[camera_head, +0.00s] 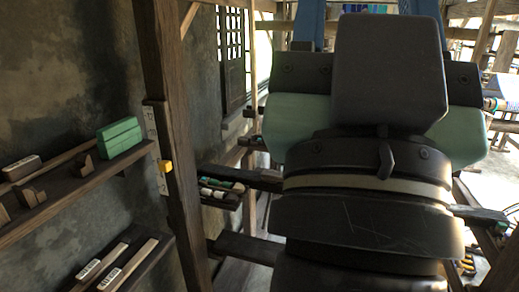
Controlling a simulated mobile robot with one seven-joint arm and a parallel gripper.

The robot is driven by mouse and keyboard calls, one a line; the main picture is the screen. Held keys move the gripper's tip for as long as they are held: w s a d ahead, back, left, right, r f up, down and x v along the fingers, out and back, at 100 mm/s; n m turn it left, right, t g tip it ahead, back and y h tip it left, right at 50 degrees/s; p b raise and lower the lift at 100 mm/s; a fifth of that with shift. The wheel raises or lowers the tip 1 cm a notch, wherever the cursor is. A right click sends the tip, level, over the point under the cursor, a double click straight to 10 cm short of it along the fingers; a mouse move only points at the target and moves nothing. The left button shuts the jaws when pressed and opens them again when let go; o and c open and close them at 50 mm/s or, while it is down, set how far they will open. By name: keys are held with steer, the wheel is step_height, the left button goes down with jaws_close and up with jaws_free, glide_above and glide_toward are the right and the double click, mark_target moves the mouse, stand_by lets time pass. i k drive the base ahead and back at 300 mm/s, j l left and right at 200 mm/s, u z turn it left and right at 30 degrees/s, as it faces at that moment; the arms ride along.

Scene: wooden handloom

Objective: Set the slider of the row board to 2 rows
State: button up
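The row board (151,124) is a narrow pale upright strip with dark marks. It is fixed to the dark wooden post left of the picture's middle. Its slider (166,167) is a small yellow block on the strip, below its middle. The marks are too small to read, so I cannot tell which row number the slider stands at. My gripper is not in view. Large dark and green links of my own arm fill the centre and right, well apart from the board in the picture, and hide much of the loom.
A shelf (62,207) at left holds a green block (119,137) and several small wooden pieces. Labelled bars (128,263) lie on a lower shelf. A tray of bobbins (221,197) and wooden beams (248,248) stand right of the post. The space before the board looks clear.

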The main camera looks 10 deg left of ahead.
mark_target(164, 167)
steer(key=i+j+u, duration=0.1)
steer(key=i+u, duration=0.25)
steer(key=i+j+u, duration=0.1)
steer(key=u, duration=0.25)
steer(key=i+u, duration=0.35)
